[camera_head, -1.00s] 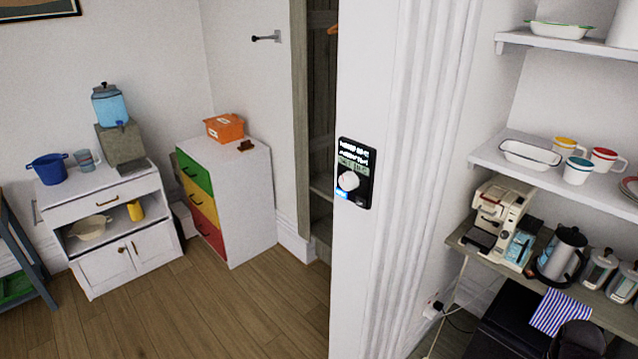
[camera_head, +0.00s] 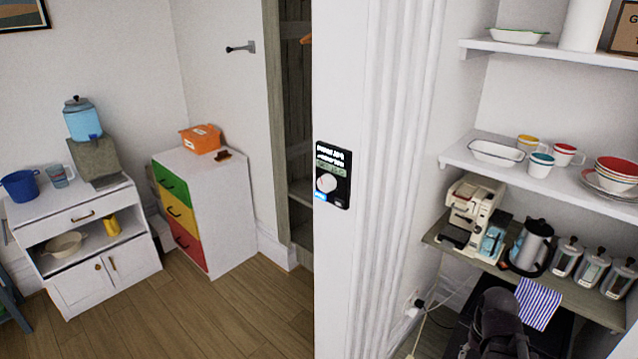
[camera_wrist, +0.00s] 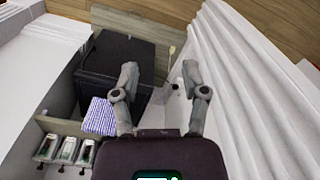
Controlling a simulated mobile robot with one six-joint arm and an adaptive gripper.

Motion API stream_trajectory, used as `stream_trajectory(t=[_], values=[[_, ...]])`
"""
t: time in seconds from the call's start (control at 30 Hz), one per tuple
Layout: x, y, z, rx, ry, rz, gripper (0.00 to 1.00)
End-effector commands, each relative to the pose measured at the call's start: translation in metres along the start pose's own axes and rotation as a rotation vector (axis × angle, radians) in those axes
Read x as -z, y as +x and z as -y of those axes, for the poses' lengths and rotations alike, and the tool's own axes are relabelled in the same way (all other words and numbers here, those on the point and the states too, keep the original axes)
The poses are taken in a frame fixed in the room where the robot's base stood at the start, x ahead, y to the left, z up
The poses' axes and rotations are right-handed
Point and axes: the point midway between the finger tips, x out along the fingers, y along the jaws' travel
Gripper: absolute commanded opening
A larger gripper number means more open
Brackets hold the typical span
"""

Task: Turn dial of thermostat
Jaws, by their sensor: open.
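The thermostat (camera_head: 333,174) is a black panel on the narrow white wall face near the middle of the head view. Its round white dial (camera_head: 327,183) sits on the lower left of the panel, below lines of white text and a small display. My gripper (camera_wrist: 160,78) is open and empty in the wrist view, with its two fingers apart. It points down toward the floor area beside the fluted white trim. The thermostat is not in the wrist view. Part of my arm (camera_head: 497,325) shows at the bottom right of the head view, well below and right of the thermostat.
Right of the wall, a shelf (camera_head: 545,184) holds cups and bowls. A lower counter (camera_head: 590,297) carries a coffee machine (camera_head: 470,212), a kettle (camera_head: 530,247) and several jars. Wooden floor (camera_head: 225,315) is clear at left.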

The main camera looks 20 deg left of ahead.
Motion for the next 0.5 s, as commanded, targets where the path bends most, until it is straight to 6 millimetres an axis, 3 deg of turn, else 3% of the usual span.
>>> stream_trajectory(t=[0.03, 0.17, 0.5], values=[[0.000, 0.000, 0.000, 0.000, 0.000, 0.000, 0.60], [0.001, -0.001, 0.001, -0.004, 0.000, 0.000, 0.98], [0.019, -0.012, 0.007, -0.114, 0.014, -0.019, 0.98]])
